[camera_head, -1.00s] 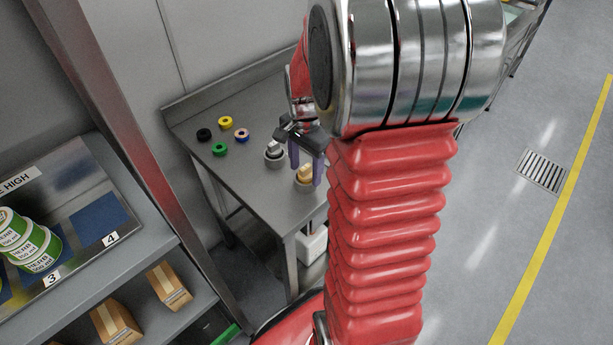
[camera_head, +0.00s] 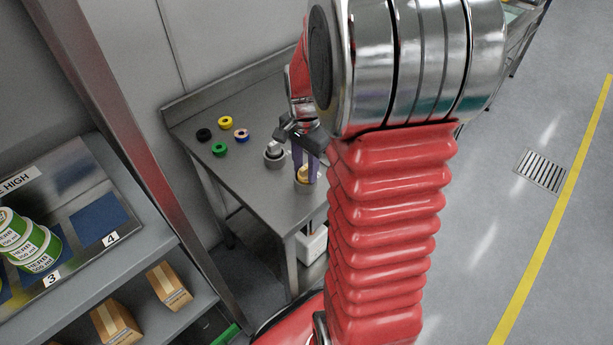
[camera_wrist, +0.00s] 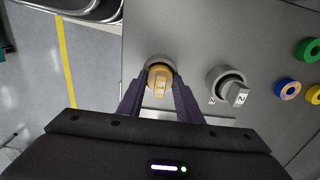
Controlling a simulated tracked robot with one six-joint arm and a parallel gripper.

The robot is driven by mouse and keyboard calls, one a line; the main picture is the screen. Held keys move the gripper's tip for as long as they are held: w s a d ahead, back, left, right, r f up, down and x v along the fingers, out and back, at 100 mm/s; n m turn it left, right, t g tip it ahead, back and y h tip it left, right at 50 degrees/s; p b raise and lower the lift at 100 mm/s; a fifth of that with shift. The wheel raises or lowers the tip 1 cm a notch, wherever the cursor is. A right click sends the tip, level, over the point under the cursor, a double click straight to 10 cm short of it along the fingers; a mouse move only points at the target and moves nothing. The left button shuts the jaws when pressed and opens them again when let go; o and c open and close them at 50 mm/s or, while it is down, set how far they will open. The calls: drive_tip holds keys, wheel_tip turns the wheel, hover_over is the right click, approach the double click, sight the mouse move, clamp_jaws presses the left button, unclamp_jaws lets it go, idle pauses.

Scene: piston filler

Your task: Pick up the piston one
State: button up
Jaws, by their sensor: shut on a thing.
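The tan piston (camera_wrist: 160,78) sits upright in a round grey holder on the steel table; a small mark on its top looks like a 1. It also shows in the head view (camera_head: 304,173), partly hidden by the fingers. My gripper (camera_head: 305,166) points down with its purple fingers shut on the sides of this piston, as the wrist view also shows. A second, grey piston (camera_wrist: 237,94), with a label that looks like a sideways 2, stands in its own holder to the right in the wrist view, apart from my fingers.
Several coloured rings, among them a green one (camera_head: 219,149) and a yellow one (camera_head: 225,122), lie on the steel table (camera_head: 255,190) beyond the pistons. A shelf (camera_head: 150,262) with tubs and cartons stands at the left. The wall is behind the table.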

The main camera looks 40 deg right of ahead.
sight(305, 167)
clamp_jaws()
wheel_tip(305, 167, up, 10)
idle(0.5)
idle(0.4)
drive_tip(key=w+a+f+n, duration=0.2)
drive_tip(key=w+a+n, duration=0.6)
drive_tip(key=a, duration=0.2)
drive_tip(key=w+a+f+n, duration=0.2)
drive_tip(key=w+a+n, duration=0.6)
drive_tip(key=a, duration=0.2)
drive_tip(key=shift+w+f, duration=0.2)
